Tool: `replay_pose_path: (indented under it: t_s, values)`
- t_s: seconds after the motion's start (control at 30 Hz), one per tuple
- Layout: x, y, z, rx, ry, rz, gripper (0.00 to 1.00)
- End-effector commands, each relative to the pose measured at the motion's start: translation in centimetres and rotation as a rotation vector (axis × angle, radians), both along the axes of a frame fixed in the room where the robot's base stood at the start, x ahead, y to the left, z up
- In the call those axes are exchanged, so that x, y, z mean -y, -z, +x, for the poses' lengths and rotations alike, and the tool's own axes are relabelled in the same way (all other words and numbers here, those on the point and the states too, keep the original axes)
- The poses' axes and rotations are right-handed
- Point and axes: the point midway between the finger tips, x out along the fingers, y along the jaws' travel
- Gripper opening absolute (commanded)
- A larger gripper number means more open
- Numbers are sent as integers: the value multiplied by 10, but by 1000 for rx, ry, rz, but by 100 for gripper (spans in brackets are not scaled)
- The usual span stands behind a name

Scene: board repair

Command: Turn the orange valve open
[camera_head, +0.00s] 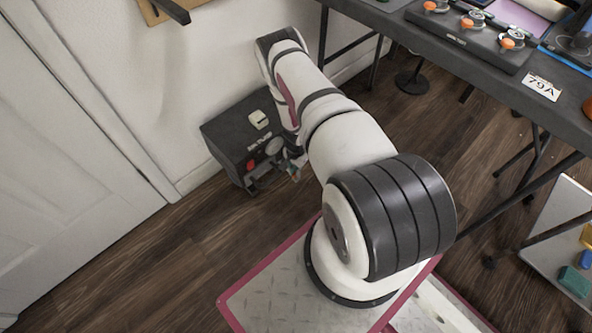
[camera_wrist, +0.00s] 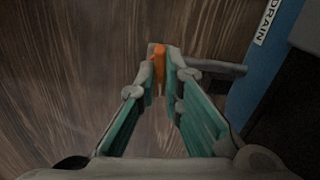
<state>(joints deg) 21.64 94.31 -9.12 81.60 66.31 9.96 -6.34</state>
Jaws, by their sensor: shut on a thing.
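The orange valve (camera_wrist: 159,54) shows in the wrist view as a narrow upright orange handle at the top centre. My gripper (camera_wrist: 161,70) is closed on it, with one fingertip on each side. A grey pipe (camera_wrist: 222,72) runs right from beside the fingertips towards a blue surface bearing a "DRAIN" label (camera_wrist: 271,20). In the head view, my arm reaches down beside a dark box on the wall side and hides most of the gripper. How far the handle is turned cannot be told.
The dark box (camera_head: 222,128) has a red button and stands low by the white wall. A dark table (camera_head: 465,45) with orange-knobbed devices is at the upper right. A white door (camera_head: 70,170) is at the left. The wooden floor (camera_head: 150,265) in front is clear.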

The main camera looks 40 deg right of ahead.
Motion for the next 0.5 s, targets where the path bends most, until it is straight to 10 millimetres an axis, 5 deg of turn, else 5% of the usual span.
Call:
replay_pose_path:
  t_s: [0.5]
  values:
    - [1, 1, 0, 1, -463, 0, 0]
